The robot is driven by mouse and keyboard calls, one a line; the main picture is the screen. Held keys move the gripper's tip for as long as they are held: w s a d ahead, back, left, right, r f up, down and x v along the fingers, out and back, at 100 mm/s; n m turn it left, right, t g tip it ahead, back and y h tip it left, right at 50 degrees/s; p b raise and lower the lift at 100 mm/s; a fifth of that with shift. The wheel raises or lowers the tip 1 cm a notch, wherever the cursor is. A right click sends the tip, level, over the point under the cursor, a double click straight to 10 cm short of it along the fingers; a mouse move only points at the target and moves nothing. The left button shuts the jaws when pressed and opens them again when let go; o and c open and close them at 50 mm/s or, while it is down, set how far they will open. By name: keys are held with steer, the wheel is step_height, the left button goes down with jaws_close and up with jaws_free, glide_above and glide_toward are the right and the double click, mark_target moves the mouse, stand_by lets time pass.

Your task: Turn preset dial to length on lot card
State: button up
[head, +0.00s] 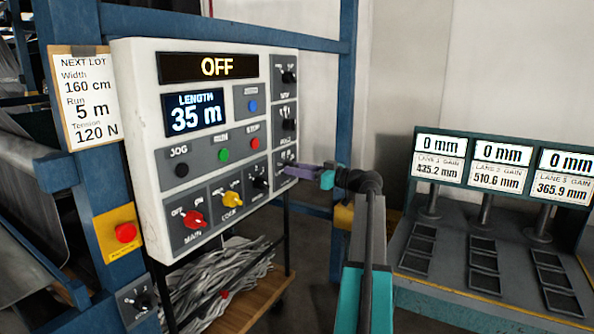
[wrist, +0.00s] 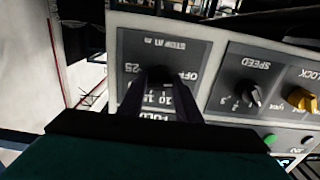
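The lot card (head: 85,97) at the left in the head view reads width 160 cm, run 5 m, tension 120 N. The white control panel (head: 140,120) shows OFF on its top display (head: 210,67) and LENGTH 35 m on the display below (head: 194,112). My gripper (head: 290,170) reaches the panel's lower right dial. In the wrist view, upside down, this preset dial (wrist: 160,74) is marked STOP AT M, with OFF, 10 and 25 legible. My gripper's fingers (wrist: 162,80) are at its dark knob, one on each side. Their contact and the pointer are unclear.
A speed knob (wrist: 250,94) and yellow lock knob (wrist: 301,98) sit beside the dial. The panel also has a red main switch (head: 193,218) and coloured buttons. A red stop button (head: 125,232) is at lower left. A lane-gain station (head: 480,250) stands at the right.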

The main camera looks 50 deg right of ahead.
steer(key=shift+m, duration=0.3)
steer(key=shift+m+b, duration=0.35)
steer(key=shift+m, duration=3.25)
steer(key=o, duration=1.1)
steer(key=shift+c, duration=0.2)
steer(key=b+v, duration=0.2)
steer(key=v, duration=1.1)
steer(key=shift+s, duration=0.4)
steer(key=shift+d, duration=0.1)
